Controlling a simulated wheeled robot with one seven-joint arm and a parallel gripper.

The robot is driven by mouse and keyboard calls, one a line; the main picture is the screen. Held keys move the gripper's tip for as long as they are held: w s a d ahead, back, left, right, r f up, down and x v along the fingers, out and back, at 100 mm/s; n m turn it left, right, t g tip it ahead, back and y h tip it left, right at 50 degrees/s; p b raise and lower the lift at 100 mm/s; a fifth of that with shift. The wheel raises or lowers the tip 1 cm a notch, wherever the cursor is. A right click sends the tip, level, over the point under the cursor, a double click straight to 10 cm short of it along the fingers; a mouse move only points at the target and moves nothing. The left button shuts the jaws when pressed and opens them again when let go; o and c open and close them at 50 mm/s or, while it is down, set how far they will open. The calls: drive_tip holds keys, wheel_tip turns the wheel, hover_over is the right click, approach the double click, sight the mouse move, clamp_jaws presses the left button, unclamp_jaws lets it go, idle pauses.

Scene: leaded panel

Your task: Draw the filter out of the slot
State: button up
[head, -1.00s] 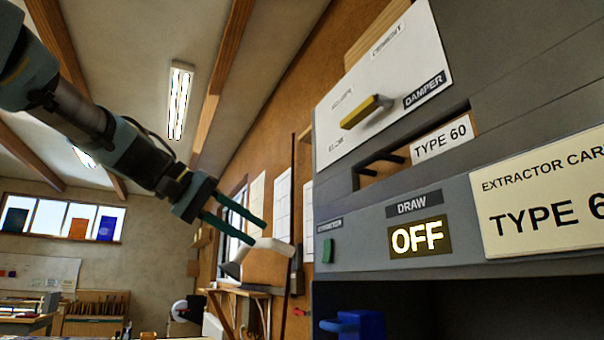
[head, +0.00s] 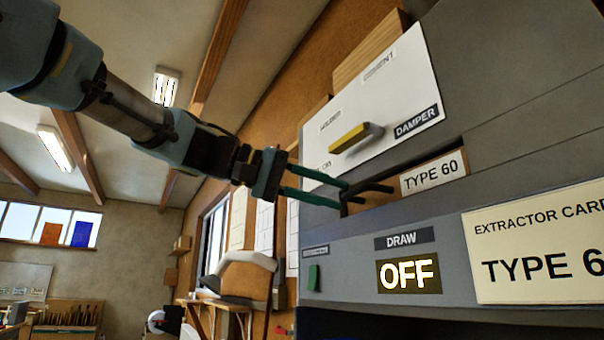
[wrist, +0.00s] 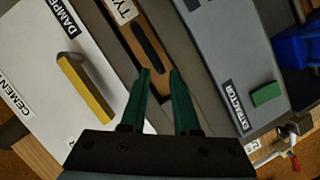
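The filter (head: 405,181) sits in the slot of the grey extractor and shows a wooden edge, a TYPE 60 label (head: 433,173) and a black bar handle (head: 370,188). In the wrist view the handle (wrist: 148,45) lies just ahead of the fingertips, its near end reaching the gap between them. My gripper (head: 343,195) is at the slot's left end, its green fingers pointing at the handle. In the wrist view my gripper (wrist: 160,74) is open, with a clear gap between the fingers. I cannot tell whether a finger touches the handle. The filter's body is hidden inside.
A white damper plate (head: 385,95) with a yellow handle (head: 356,137) is just above the slot. Below are a DRAW panel reading OFF (head: 408,274), a green switch (head: 314,277) and an extractor card (head: 540,250). Open room lies to the left.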

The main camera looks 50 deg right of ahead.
drive_tip(key=shift+x, duration=1.15)
drive_tip(key=shift+c, duration=0.4)
clamp_jaws()
drive_tip(key=shift+f, duration=0.1)
idle(0.4)
drive_tip(key=shift+w+a, duration=0.1)
idle(0.4)
drive_tip(key=w+a+b, duration=0.3)
drive_tip(key=a, duration=0.6)
drive_tip(key=shift+a, duration=0.25)
idle(1.6)
